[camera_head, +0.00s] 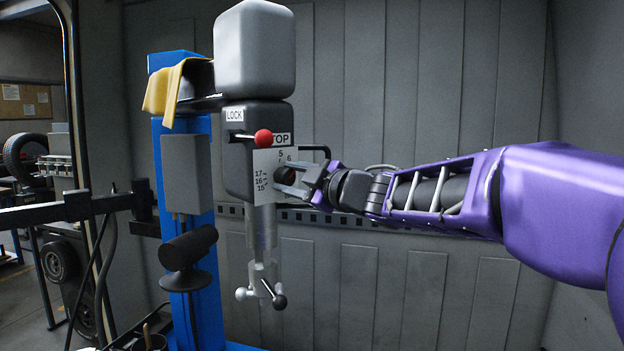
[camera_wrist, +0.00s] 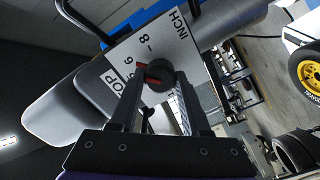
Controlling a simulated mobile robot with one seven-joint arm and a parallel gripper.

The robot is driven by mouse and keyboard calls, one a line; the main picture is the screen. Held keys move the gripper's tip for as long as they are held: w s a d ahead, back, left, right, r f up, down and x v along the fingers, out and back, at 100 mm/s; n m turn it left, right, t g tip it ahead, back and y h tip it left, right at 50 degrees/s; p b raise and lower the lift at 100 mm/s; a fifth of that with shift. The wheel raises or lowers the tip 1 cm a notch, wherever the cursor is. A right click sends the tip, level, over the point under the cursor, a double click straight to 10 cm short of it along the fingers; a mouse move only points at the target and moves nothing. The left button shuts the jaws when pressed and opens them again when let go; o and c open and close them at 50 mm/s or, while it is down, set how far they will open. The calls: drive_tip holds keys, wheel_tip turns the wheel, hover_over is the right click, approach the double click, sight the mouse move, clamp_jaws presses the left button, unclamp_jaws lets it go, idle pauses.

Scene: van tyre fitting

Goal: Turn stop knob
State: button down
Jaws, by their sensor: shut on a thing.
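In the head view the knob (camera_head: 287,175) is partly hidden by my fingers, and the dial plate (camera_head: 264,190) shows on the front of a dark grey box. My gripper (camera_head: 290,182) reaches in from the right and is shut on the knob. In the wrist view my gripper's fingers (camera_wrist: 156,92) stand on either side of it.
A blue column (camera_head: 172,170) with a yellow cloth (camera_head: 170,90) stands behind left.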

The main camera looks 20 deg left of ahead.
drive_tip(key=shift+c, duration=1.8)
unclamp_jaws()
